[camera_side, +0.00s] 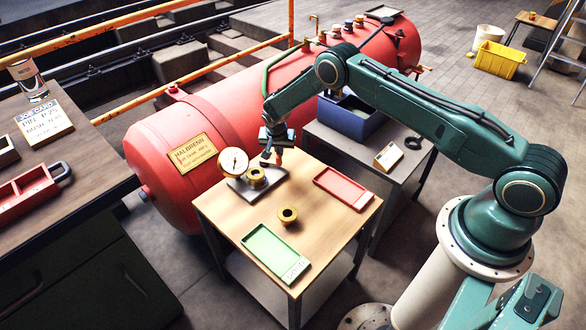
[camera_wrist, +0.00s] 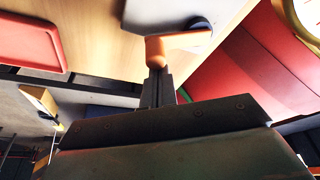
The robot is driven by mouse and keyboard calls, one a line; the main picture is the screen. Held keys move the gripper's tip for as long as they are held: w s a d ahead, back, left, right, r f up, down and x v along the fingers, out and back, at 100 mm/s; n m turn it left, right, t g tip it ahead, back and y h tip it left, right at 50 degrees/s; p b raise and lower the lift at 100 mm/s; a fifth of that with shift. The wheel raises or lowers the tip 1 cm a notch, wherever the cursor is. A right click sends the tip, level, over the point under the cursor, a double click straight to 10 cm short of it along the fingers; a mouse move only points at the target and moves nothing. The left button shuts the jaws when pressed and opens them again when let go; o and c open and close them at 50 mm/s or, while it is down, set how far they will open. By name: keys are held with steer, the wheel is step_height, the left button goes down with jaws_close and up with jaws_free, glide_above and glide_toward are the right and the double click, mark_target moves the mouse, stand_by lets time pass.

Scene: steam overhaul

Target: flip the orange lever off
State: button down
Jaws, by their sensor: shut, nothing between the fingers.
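The orange lever (camera_wrist: 178,42) shows in the wrist view, mounted over a pale grey plate (camera_wrist: 150,14). Its bent near end is right at the tips of my gripper (camera_wrist: 157,72). The fingers are shut together with nothing between them; I cannot tell if they touch the lever. In the side view my gripper (camera_side: 278,158) points down at the back of the wooden table, over the far edge of the grey plate (camera_side: 242,190). There the lever is small and mostly hidden by the gripper.
The red boiler (camera_side: 185,145) stands close behind.

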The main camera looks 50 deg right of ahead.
mark_target(278, 158)
steer(key=a+m, duration=0.1)
steer(key=m, duration=0.1)
steer(key=s+m+g, duration=0.1)
steer(key=m, duration=0.1)
steer(key=shift+s+a+h, duration=0.1)
steer(key=shift+a+h, duration=0.2)
steer(key=shift+a, duration=0.1)
steer(key=shift+s+a, duration=0.1)
steer(key=shift+a, duration=0.3)
steer(key=shift+d, duration=0.7)
steer(key=d, duration=0.2)
steer(key=shift+w+d+r, duration=0.15)
steer(key=shift+w+d, duration=0.15)
steer(key=shift+d, duration=0.1)
steer(key=w+v, duration=0.1)
steer(key=v, duration=0.8)
steer(key=shift+s+a+r, duration=0.3)
steer(key=shift+s, duration=0.05)
